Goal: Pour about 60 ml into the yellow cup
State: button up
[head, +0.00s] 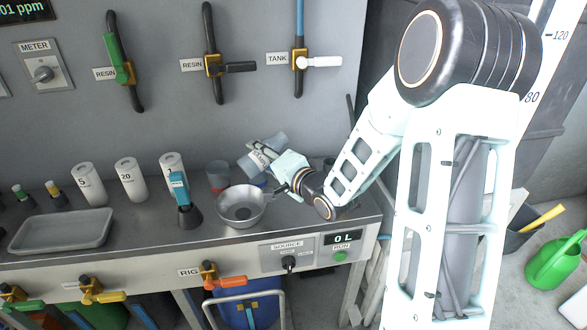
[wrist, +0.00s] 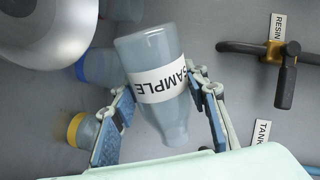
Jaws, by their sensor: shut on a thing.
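My gripper (head: 266,158) is shut on a translucent grey-blue bottle (head: 275,142) labelled SAMPLE, holding it tilted above the back of the steel counter. In the wrist view the bottle (wrist: 150,55) sits between both fingers (wrist: 163,105), its narrower end toward the bottom of the picture. The liquid level inside cannot be told. The yellow cup (wrist: 77,130), clear with a yellow band, is at the left of the wrist view, apart from the bottle, beside the left finger. I cannot make it out in the head view, where the bottle and gripper cover that area.
A blue-banded cup (wrist: 93,66) is near the yellow one. A red-banded cup (head: 218,177) stands behind a metal pan (head: 243,208). White cylinders (head: 130,180), a blue-topped dark cone (head: 184,200) and a grey tray (head: 60,231) stand left. Wall valves (head: 213,65) are behind.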

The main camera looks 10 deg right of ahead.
jog(key=shift+w+d+r+n+b, duration=0.1)
jog(key=shift+d+r+n+b, duration=0.05)
jog(key=shift+n+b, duration=0.6)
jog(key=shift+h, duration=0.3)
dwell(1.3)
